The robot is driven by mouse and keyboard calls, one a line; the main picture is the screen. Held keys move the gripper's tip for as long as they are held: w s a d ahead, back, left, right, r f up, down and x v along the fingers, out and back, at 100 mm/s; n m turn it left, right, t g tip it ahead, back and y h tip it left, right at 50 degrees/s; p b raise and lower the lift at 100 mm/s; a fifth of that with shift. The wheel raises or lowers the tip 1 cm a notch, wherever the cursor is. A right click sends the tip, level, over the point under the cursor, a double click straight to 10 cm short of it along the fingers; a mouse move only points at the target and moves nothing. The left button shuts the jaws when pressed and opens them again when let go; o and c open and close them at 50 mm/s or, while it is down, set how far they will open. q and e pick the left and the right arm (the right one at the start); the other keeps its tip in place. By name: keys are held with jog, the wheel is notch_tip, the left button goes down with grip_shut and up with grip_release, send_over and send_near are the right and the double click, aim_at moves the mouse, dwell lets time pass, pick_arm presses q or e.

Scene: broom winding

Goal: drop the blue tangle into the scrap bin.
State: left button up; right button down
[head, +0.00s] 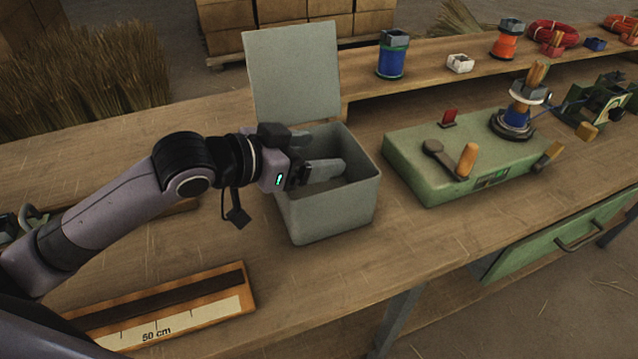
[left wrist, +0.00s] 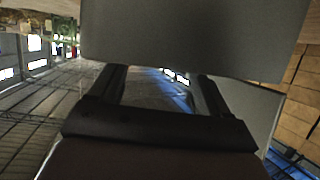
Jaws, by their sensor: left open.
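The grey scrap bin (head: 335,212) stands on the bench with its lid (head: 291,72) raised at the back. My left gripper (head: 324,153) is over the bin's mouth, its fingers apart and nothing visible between them in the head view. In the left wrist view my left gripper (left wrist: 163,82) shows two dark fingers spread below a large grey panel. The inside of the bin is partly hidden by the gripper. My right gripper is not in view.
A green winding machine (head: 425,178) with a crank stands right of the bin. A blue spool (head: 392,58) and a white box (head: 460,64) sit on the raised shelf behind. A 50 cm ruler board (head: 165,312) lies at front left. Bench space is clear in front of the bin.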

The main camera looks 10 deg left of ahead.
pick_arm(q)
jog(key=v, duration=0.7)
dwell(0.5)
